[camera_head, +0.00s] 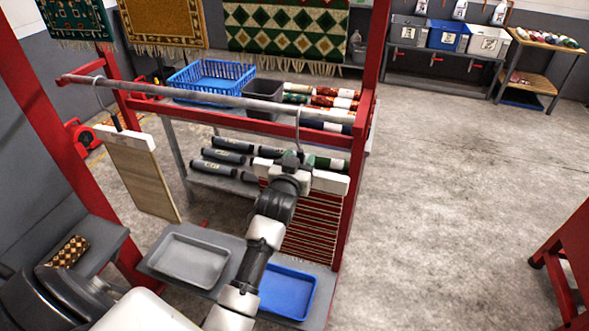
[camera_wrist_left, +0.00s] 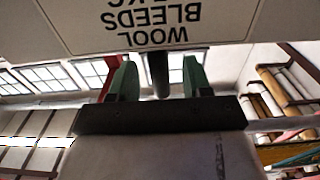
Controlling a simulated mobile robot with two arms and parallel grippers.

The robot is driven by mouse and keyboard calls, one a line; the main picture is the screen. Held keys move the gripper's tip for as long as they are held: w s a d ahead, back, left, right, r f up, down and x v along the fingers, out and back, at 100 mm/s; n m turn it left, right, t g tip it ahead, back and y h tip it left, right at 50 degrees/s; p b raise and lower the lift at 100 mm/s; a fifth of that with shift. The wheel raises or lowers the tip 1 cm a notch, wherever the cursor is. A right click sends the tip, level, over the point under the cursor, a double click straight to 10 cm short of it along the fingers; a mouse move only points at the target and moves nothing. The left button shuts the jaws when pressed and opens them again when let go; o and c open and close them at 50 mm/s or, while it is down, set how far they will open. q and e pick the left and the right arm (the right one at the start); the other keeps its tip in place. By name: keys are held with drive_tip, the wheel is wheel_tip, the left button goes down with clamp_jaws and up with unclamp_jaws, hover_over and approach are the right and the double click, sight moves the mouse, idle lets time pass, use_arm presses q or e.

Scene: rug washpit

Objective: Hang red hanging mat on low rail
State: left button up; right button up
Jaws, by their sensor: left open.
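The red hanging mat (camera_head: 310,232), dark red with pale stripes, hangs upright under a white header bar (camera_head: 330,182). A thin wire hook (camera_head: 298,130) rises from the bar and appears to reach the grey low rail (camera_head: 190,97); I cannot tell whether it bears on it. My left gripper (camera_head: 291,157) is at the middle of the bar and hides part of it. In the left wrist view its green fingers (camera_wrist_left: 157,80) stand apart on either side of a dark round handle (camera_wrist_left: 161,72), below a white labelled surface (camera_wrist_left: 160,22). My right gripper is not in view.
Red posts (camera_head: 360,130) frame the rack. A grey tray (camera_head: 190,258) and a blue tray (camera_head: 287,292) sit below. A blue basket (camera_head: 212,76) and rolled rugs stand behind.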

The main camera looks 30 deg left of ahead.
use_arm(q)
drive_tip(key=b+v, duration=0.2)
drive_tip(key=v, duration=0.8)
drive_tip(key=shift+s, duration=0.15)
drive_tip(key=d+f+m+g+h, duration=0.2)
drive_tip(key=d+f+g+h, duration=0.15)
drive_tip(key=f, duration=1.65)
drive_tip(key=s+d+f+m+g, duration=0.15)
drive_tip(key=s+f, duration=0.25)
drive_tip(key=f, duration=0.4)
drive_tip(key=s+d+f+g, duration=0.2)
drive_tip(key=s+f+g, duration=0.15)
drive_tip(key=f, duration=0.55)
drive_tip(key=s+f+g, duration=0.2)
drive_tip(key=s+f, duration=0.4)
drive_tip(key=s, duration=0.5)
drive_tip(key=s+a+f+m+g, duration=0.1)
drive_tip(key=s+f+g, duration=0.2)
drive_tip(key=s+f, duration=0.4)
drive_tip(key=s+f+g, duration=0.3)
drive_tip(key=s+f, duration=0.3)
drive_tip(key=s, duration=1)
drive_tip(key=shift+s+a+f, duration=0.15)
drive_tip(key=shift+s+f, duration=0.1)
drive_tip(key=shift+f, duration=0.05)
